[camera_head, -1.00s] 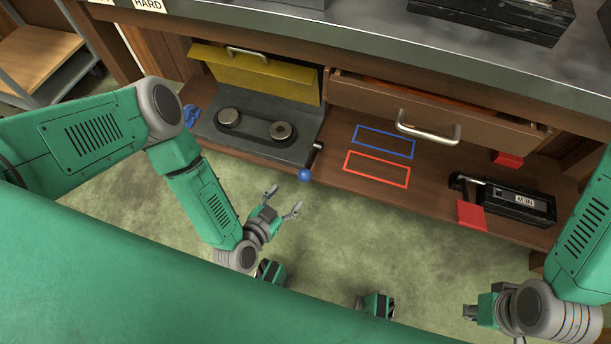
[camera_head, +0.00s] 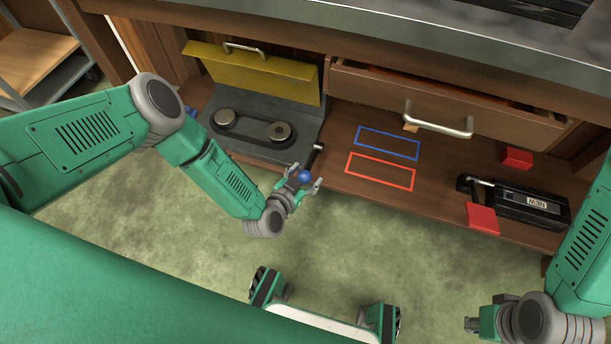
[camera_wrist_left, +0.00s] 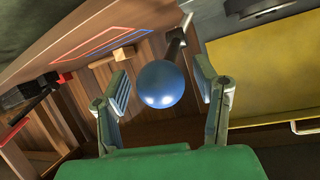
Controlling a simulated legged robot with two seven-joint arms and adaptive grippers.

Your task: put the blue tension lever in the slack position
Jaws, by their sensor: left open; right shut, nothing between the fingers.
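The blue ball knob of the tension lever (camera_head: 305,176) sits at the end of a dark rod, at the right front of the grey machine with two round rollers (camera_head: 252,127). My left gripper (camera_head: 303,184) is open, with its fingers on either side of the knob. In the left wrist view the blue knob (camera_wrist_left: 161,84) lies between the two open fingers (camera_wrist_left: 165,100), with gaps visible on both sides. My right gripper (camera_head: 472,324) is shut and empty at the lower right, away from the lever.
A yellow flap (camera_head: 252,72) stands raised behind the machine. Blue (camera_head: 388,142) and red (camera_head: 380,171) outlined rectangles mark the shelf. A black box labelled NEW (camera_head: 530,204) and red blocks (camera_head: 482,218) lie at right. A brown drawer (camera_head: 440,100) with a metal handle is above.

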